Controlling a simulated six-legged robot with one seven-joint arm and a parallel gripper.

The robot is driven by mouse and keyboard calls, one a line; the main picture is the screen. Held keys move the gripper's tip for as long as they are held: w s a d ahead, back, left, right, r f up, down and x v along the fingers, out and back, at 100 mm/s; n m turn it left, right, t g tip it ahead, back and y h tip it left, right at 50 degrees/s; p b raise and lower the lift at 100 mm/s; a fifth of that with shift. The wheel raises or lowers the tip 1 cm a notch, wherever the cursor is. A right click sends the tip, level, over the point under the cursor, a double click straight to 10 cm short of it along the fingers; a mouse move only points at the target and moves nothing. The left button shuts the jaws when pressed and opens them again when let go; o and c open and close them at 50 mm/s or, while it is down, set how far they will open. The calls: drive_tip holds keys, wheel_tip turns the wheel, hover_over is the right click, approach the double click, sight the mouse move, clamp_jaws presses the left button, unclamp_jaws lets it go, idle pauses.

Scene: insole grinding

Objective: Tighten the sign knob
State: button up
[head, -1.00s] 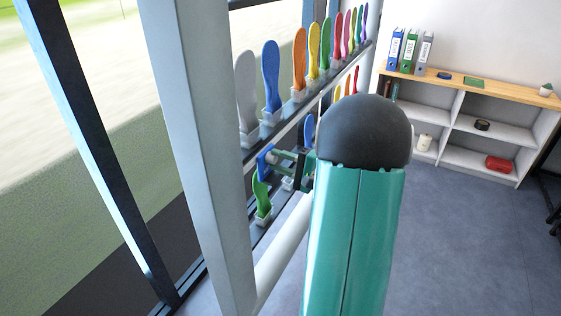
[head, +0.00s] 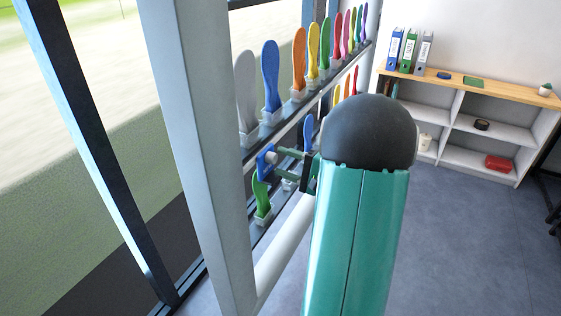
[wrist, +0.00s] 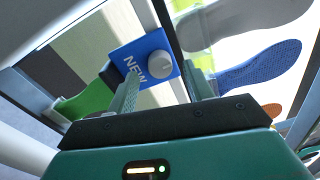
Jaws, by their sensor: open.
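The sign (wrist: 136,58) is a small blue plate with "NEW" in white letters, and it carries a round grey knob (wrist: 160,64). In the head view the sign (head: 264,160) shows edge-on at the rack, with the knob (head: 272,156) on its near side. My gripper (wrist: 163,84) is open in the wrist view. The knob lies between its two fingers in the picture, beyond or near the tips; contact cannot be told. In the head view my gripper (head: 280,164) points left at the sign, partly hidden behind my teal arm.
A green insole (wrist: 88,100) stands close to the sign, and a blue insole (wrist: 258,66) and a grey insole (wrist: 235,18) are on the other side. Rows of coloured insoles line the rack. A pale post (head: 195,150) stands left. A shelf (head: 470,85) is at the back right.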

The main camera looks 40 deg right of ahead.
drive_tip(key=v, duration=1.2)
drive_tip(key=shift+f, duration=0.1)
drive_tip(key=w+a+r+n+g+y, duration=0.15)
drive_tip(key=a+n+g, duration=0.35)
drive_tip(key=a, duration=0.7)
drive_tip(key=w+a+n+g+y, duration=0.25)
drive_tip(key=a+g, duration=0.35)
drive_tip(key=a, duration=0.7)
drive_tip(key=s+a+r+n+h, duration=0.3)
drive_tip(key=s+a+n+h, duration=0.4)
drive_tip(key=a+h, duration=0.3)
drive_tip(key=shift+s+a+r+n+g, duration=0.2)
drive_tip(key=shift+a+r+n+g, duration=0.25)
drive_tip(key=shift+n, duration=0.4)
drive_tip(key=shift+f, duration=0.1)
